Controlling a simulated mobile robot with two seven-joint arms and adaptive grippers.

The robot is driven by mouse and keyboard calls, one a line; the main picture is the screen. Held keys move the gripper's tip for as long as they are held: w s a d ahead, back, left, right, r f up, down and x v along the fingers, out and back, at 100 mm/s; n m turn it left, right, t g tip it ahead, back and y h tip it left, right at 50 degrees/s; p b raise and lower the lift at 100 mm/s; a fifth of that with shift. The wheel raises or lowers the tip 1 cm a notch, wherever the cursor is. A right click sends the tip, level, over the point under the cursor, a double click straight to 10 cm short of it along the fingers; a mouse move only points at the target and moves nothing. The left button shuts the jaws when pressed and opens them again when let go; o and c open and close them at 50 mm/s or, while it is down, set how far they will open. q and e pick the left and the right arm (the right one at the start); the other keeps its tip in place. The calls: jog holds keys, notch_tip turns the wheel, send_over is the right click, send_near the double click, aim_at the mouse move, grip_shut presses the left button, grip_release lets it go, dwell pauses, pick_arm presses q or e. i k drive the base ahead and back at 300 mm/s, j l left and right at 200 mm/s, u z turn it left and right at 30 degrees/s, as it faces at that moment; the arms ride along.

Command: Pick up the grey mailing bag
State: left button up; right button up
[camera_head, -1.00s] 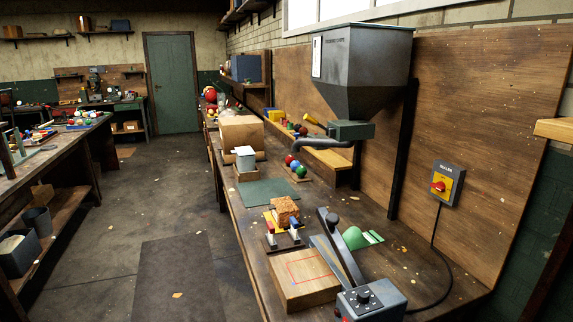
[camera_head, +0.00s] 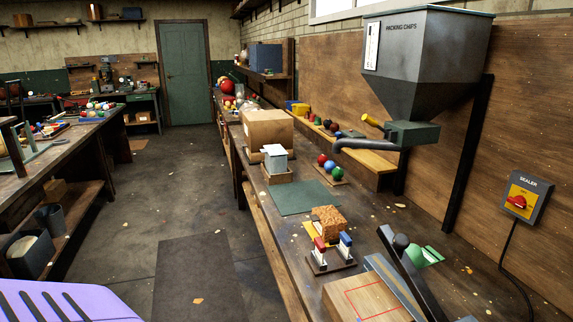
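A pale grey, open-topped upright shape (camera_head: 275,158) stands in a small brown box on the long bench at the right. It may be the grey mailing bag, but it is too small to tell for sure. No other clear grey bag shows. Neither of my grippers is in view. A purple slotted surface fills the lower left corner and may be part of me.
The bench (camera_head: 350,230) holds a green mat (camera_head: 304,198), a cardboard box (camera_head: 267,130), colored balls (camera_head: 329,166), red and blue handled stamps (camera_head: 331,252) and a sealer (camera_head: 395,285). A packing-chips hopper (camera_head: 425,60) hangs above.

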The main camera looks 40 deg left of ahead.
aim_at(277, 164)
jog(key=j+z, duration=0.35)
jog(key=j, duration=1.8)
